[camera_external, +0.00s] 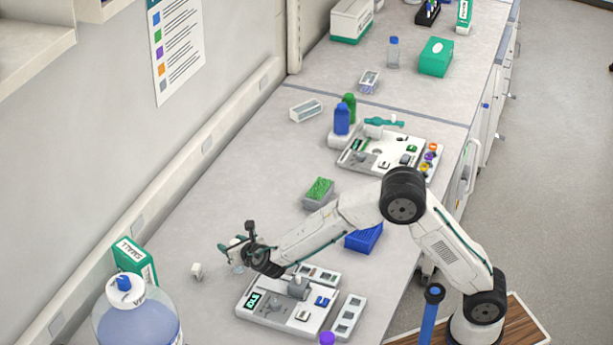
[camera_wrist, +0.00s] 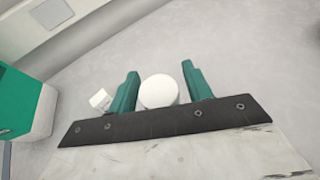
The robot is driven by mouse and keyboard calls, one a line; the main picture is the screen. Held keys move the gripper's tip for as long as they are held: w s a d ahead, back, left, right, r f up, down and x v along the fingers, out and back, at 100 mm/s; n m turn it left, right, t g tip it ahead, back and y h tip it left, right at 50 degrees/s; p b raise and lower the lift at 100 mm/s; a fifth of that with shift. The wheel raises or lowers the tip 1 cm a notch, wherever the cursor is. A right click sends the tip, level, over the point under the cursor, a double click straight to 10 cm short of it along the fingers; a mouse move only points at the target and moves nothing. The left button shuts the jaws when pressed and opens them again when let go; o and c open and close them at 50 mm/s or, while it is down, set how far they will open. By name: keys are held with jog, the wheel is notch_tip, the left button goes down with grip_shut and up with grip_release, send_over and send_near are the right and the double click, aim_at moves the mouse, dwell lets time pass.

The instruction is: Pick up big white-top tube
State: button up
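The white round top (camera_wrist: 158,91) of a tube shows in the wrist view, seen from above between the two teal fingers of my gripper (camera_wrist: 160,72). The fingers stand apart, with a narrow gap visible on each side of the top. The tube's body is hidden below its top in this view. In the external view my gripper (camera_external: 230,246) is low over the bench at the left, and a pale, partly hidden tube (camera_external: 238,267) shows just below it.
A small white-capped piece (camera_external: 197,270) stands left of my gripper; it also shows in the wrist view (camera_wrist: 100,100). A green-and-white box (camera_external: 135,259) and a large blue-capped bottle (camera_external: 137,318) are further left. A device tray (camera_external: 272,325) lies to the right.

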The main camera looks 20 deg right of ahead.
jog(key=c, duration=0.8)
jog(key=shift+o, duration=0.2)
